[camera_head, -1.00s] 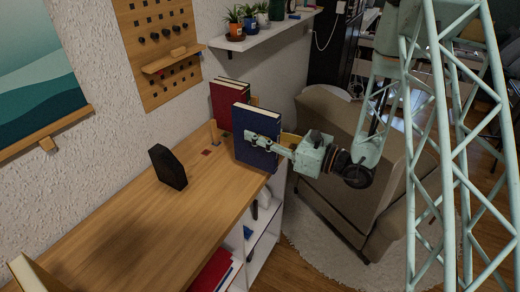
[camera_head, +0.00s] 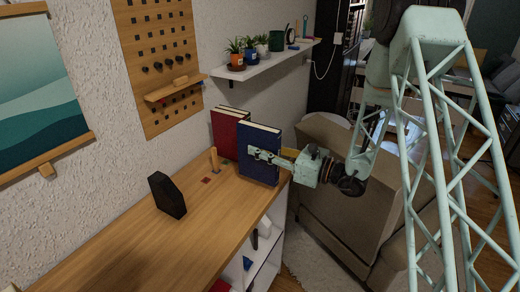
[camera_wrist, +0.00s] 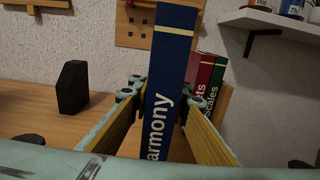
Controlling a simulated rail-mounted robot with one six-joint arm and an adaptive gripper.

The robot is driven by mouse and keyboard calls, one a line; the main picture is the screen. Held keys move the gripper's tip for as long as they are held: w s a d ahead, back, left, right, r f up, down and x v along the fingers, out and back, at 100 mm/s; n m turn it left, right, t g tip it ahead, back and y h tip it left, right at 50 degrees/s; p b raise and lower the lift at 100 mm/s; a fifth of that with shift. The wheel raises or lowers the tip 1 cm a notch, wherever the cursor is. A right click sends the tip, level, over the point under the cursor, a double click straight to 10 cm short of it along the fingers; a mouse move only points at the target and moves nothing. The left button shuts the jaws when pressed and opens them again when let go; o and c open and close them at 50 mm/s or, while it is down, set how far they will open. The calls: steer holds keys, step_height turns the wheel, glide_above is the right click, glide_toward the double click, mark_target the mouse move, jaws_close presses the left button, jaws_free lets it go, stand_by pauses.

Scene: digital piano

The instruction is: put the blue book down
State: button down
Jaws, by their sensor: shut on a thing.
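The blue book (camera_head: 258,153) stands upright at the right end of the wooden desktop, beside the red books. My gripper (camera_head: 262,155) is shut on it from the right side, near mid-height. In the wrist view the blue book's spine (camera_wrist: 171,85) faces me, with "armony" readable, between the two finger pads of my gripper (camera_wrist: 163,100). Whether the book's bottom touches the desktop is hard to tell.
Red books (camera_head: 228,130) stand behind the blue book, with a green one (camera_wrist: 217,75) beside them in the wrist view. A black wedge-shaped block (camera_head: 167,195) and a wooden peg (camera_head: 214,160) stand on the desktop (camera_head: 185,240). An armchair (camera_head: 335,200) is at right.

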steer(key=w, duration=0.7)
steer(key=shift+w+d+f+b, duration=0.15)
steer(key=shift+f+b, duration=0.15)
steer(key=shift+b, duration=0.1)
steer(key=shift+f, duration=0.1)
steer(key=shift+f+b, duration=0.45)
steer(key=shift+f, duration=1.35)
steer(key=c, duration=2.5)
jaws_free()
steer(key=shift+o, duration=0.2)
steer(key=shift+r, duration=0.2)
steer(key=p+v, duration=0.1)
steer(key=v, duration=1.1)
